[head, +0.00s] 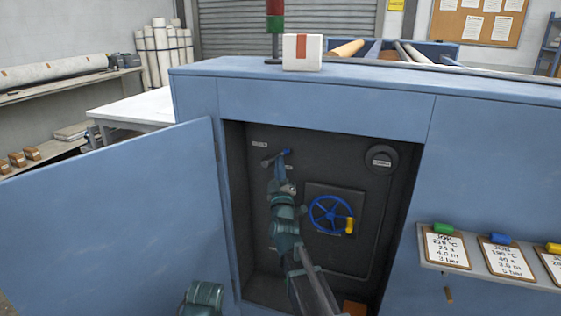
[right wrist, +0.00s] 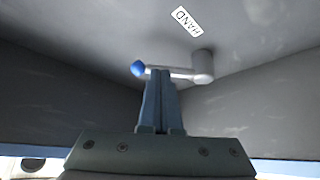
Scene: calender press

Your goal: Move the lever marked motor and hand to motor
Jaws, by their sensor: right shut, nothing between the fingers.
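The lever (head: 274,158) is a short grey bar with a blue knob (head: 287,152) at its right end, high on the dark panel inside the open cabinet. In the right wrist view the lever (right wrist: 178,72) runs from a round grey pivot to the blue knob (right wrist: 138,69), with a HAND label (right wrist: 186,20) near the pivot. My right gripper (head: 281,165) is shut and empty. Its fingertips (right wrist: 161,74) are at the bar close to the knob; I cannot tell whether they touch. My left gripper is not in view.
A blue handwheel (head: 331,215) with a yellow handle sits right of my right arm. A round dial (head: 381,159) is at the panel's upper right. The blue cabinet door (head: 120,220) stands open at left. A shelf (head: 490,270) with clipboards is at right.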

